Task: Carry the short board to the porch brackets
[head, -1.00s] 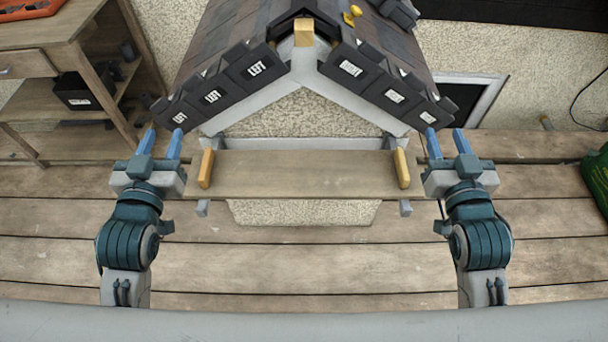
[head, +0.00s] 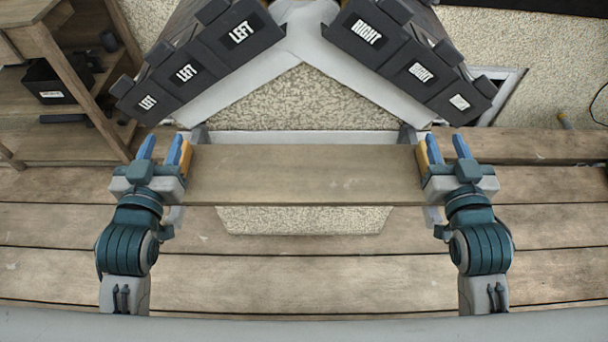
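The short board (head: 303,175) lies level in front of the gable, with yellow-orange blocks at its left end (head: 186,158) and right end (head: 422,157). Whether the inner fingers touch the blocks is unclear.
The tiled roof rises just beyond the board, with LEFT tiles (head: 190,72) and RIGHT tiles (head: 420,72). A wooden shelf unit (head: 75,60) stands at the far left. The plank floor (head: 300,265) in front is clear.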

